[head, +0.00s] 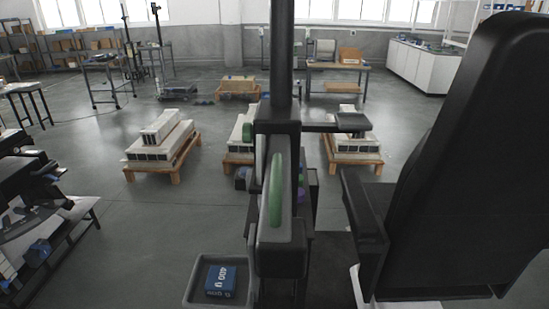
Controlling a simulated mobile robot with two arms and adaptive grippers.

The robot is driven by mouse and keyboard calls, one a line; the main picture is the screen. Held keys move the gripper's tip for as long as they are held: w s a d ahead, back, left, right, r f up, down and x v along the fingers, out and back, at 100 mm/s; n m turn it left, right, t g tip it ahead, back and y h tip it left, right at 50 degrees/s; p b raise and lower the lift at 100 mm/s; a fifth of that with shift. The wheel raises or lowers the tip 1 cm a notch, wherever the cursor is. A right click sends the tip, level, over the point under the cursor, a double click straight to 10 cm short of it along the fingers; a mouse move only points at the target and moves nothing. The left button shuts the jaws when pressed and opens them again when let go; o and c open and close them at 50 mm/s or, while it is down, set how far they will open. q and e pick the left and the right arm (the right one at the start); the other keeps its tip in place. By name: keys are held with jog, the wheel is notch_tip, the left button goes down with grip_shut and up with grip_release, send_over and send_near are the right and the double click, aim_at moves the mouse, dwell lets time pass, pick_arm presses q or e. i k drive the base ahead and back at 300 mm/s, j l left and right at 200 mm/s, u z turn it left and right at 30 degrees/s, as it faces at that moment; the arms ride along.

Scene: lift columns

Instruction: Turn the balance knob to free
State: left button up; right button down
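A black upright column (281,55) stands in the middle of the head view, close to me. Its lower black housing (283,238) carries a long, upright green part (277,190) on the face toward me. A smaller green part (248,133) shows higher up at the left side. I cannot tell which part is the balance knob, and no free marking is readable. A short black arm (345,123) sticks out to the right of the column. Neither of my grippers shows in this view.
A large black chair-like shape (470,150) fills the right side. A grey tray (190,290) holding a blue box (220,281) sits at the lower left of the column. Pallets with stacked white blocks (160,143) stand behind.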

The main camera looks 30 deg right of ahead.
aim_at(247, 128)
jog(key=i+j, duration=0.15)
jog(key=j, duration=0.2)
jog(key=i+j+z, duration=0.25)
jog(key=j, duration=0.15)
jog(key=j+z, duration=0.5)
jog(key=j, duration=0.3)
jog(key=z, duration=0.9)
jog(key=i+j, duration=0.1)
jog(key=j, duration=0.35)
jog(key=j+u, duration=0.15)
jog(key=j, duration=0.3)
jog(key=i+j, duration=0.15)
jog(key=j, duration=0.25)
jog(key=i+j+u, duration=0.15)
jog(key=j, duration=0.3)
jog(key=i+j, duration=0.1)
jog(key=j, duration=0.3)
jog(key=l, duration=0.85)
jog(key=u, duration=0.05)
